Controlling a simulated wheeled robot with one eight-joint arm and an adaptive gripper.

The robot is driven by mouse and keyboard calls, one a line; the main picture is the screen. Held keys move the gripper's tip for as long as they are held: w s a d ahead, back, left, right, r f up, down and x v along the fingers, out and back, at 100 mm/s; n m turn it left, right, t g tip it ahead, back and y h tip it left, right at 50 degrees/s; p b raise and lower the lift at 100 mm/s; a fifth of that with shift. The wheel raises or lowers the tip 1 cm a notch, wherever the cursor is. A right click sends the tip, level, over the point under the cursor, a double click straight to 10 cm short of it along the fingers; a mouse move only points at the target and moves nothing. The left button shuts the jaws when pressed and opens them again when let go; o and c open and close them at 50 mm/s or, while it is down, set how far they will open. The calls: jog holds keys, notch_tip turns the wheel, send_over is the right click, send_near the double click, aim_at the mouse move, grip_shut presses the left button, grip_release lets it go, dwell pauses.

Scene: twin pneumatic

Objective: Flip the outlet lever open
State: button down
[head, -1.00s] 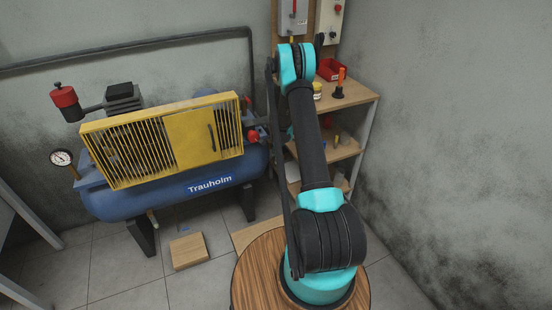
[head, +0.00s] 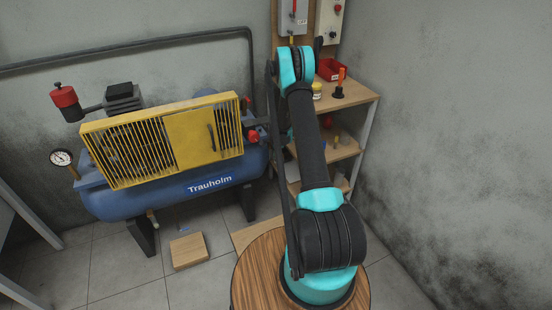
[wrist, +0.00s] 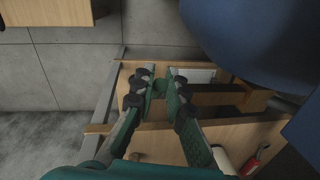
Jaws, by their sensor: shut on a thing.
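The blue compressor tank (head: 185,198) stands at the left in the head view, and its blue curved side (wrist: 255,40) fills the upper right of the wrist view. A red part (head: 253,137) sits by the tank's right end. My gripper (wrist: 162,75) has its fingers close together, with a small dark green piece (wrist: 160,87) between them. I take it for the outlet lever, but its shape and angle cannot be told. In the head view the gripper is a dark shape near the red part, mostly hidden by my own arm.
A wooden shelf unit (head: 350,97) stands right of the tank, holding a red bin (head: 331,69) and an orange-handled tool (head: 341,82). A yellow guard (head: 190,137) covers the compressor's front. A dark pipe runs along the wall.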

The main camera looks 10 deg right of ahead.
jog(key=shift+d, duration=0.1)
jog(key=shift+d+r+y, duration=0.3)
jog(key=shift+d+y, duration=0.15)
jog(key=shift+y, duration=0.25)
jog(key=shift+w+d+r+g+y, duration=0.1)
jog(key=shift+d+r+g+y, duration=0.15)
jog(key=shift+y, duration=0.55)
jog(key=c, duration=1.5)
grip_release()
jog(key=shift+c, duration=0.2)
jog(key=shift+a, duration=0.1)
